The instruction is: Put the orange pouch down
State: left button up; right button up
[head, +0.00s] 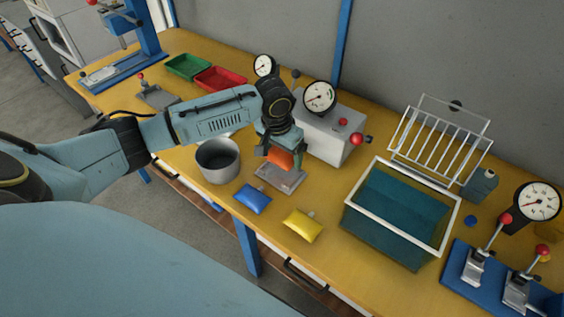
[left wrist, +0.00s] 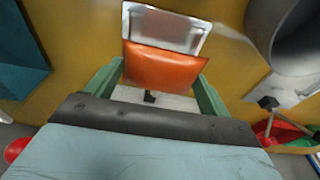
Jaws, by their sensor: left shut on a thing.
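The orange pouch (head: 279,158) is held in my left gripper (head: 285,152), above a small grey metal tray (head: 281,180) on the yellow bench. In the left wrist view the orange pouch (left wrist: 163,67) sits between the two green fingers of my left gripper (left wrist: 155,80), which are shut on it. The tray (left wrist: 192,42) shows just beyond the pouch there. Whether the pouch touches the tray is hard to tell. My right gripper is not in view.
A blue pouch (head: 252,198) and a yellow pouch (head: 302,225) lie in front of the tray. A grey pot (head: 217,161) stands to its left. A gauge box (head: 330,142) is behind it. A water tank (head: 400,238) with a white rim stands to the right.

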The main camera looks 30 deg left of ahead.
aim_at(281, 175)
pick_arm(q)
notch_tip(281, 175, down, 4)
jog(key=shift+r+b, duration=0.2)
jog(key=shift+b, duration=0.1)
jog(key=shift+f, duration=0.15)
jog(key=shift+s+f, duration=0.35)
jog(key=shift+f, duration=0.15)
jog(key=o, duration=0.9)
jog(key=shift+d+f, duration=0.1)
jog(key=shift+w+r, duration=0.15)
jog(key=shift+r, duration=0.4)
jog(key=r, duration=0.4)
jog(key=s+r+p, duration=0.1)
jog(key=r, duration=0.3)
jog(key=r+p, duration=0.1)
jog(key=r, duration=0.3)
jog(key=shift+s+r, duration=0.2)
